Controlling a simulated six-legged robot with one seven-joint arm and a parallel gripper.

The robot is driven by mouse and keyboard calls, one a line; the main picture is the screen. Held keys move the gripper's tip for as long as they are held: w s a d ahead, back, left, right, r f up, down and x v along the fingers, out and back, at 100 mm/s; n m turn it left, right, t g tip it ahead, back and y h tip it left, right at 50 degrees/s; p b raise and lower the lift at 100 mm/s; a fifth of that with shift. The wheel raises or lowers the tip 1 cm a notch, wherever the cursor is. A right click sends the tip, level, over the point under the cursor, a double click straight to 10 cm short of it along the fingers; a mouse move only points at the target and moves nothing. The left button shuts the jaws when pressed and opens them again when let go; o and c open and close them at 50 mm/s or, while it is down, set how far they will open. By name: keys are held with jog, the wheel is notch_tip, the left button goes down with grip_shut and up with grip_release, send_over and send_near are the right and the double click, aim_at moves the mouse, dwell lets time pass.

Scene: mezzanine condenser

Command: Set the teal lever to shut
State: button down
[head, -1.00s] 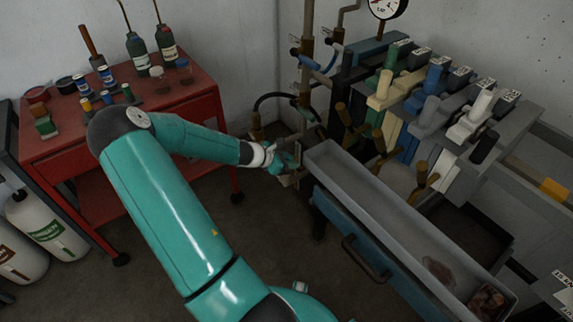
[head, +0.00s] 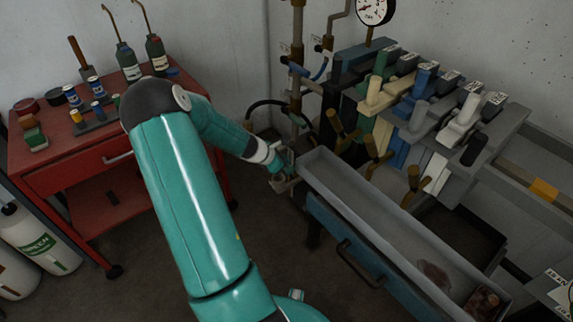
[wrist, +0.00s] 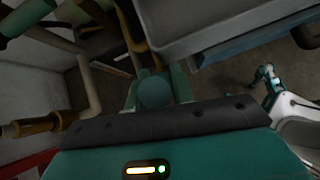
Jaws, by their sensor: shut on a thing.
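In the head view my gripper and forearm cover the lever.
The grey trough (head: 385,228) runs close on the right, above a blue drawer front (head: 345,250). A vertical pipe (head: 297,50) with a blue-handled valve (head: 297,68) and a black hose (head: 262,104) stand behind. Several coloured levers fill the rack at right. A red cart (head: 75,180) stands left.

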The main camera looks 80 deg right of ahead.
jog(key=c, duration=1.2)
grip_release()
jog(key=shift+w, duration=0.1)
jog(key=v, duration=1.3)
jog(key=shift+w+a+r, duration=0.2)
jog(key=shift+r, duration=0.05)
